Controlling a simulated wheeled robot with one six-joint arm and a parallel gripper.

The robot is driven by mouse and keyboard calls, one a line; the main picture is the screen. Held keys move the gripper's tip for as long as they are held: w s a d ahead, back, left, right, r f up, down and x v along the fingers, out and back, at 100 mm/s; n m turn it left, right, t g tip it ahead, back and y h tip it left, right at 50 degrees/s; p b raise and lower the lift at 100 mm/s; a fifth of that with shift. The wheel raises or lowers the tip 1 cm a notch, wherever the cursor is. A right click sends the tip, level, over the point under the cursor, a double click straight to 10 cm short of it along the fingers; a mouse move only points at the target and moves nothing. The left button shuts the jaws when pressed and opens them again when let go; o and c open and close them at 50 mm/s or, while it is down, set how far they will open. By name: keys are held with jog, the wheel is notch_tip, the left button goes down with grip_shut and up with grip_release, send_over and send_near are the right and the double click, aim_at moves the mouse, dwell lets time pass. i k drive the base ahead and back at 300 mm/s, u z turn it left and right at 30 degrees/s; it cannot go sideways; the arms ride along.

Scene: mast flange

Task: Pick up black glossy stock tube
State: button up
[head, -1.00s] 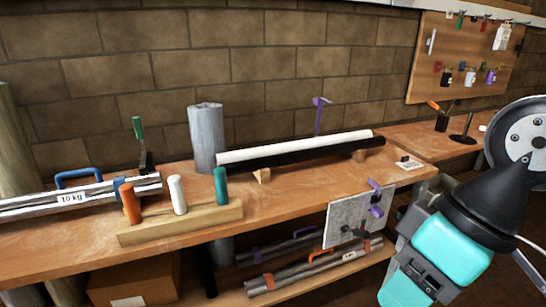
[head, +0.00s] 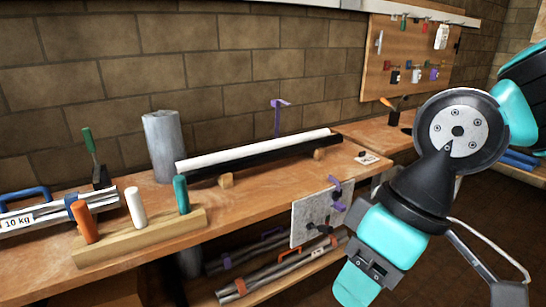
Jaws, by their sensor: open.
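The black glossy tube (head: 270,157) lies across wooden blocks (head: 225,180) on the bench, with a white tube (head: 255,148) lying along its rear side. Whether the two tubes touch is hard to tell. The black tube's front side is largely unobstructed. My black and teal arm fills the right of the head view, in front of the bench and right of the tube. No gripper fingers can be made out, and nothing of mine touches the tube.
A grey cylinder (head: 163,145) stands behind the tube's left end. A wooden rack (head: 140,238) holds orange, white and green pegs. A purple upright (head: 277,117) rises behind the tubes. A grey panel (head: 313,215) hangs at the front edge.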

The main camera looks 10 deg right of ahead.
aim_at(193, 176)
jog(key=u, duration=0.55)
jog(key=i, duration=1.8)
jog(key=z, duration=0.15)
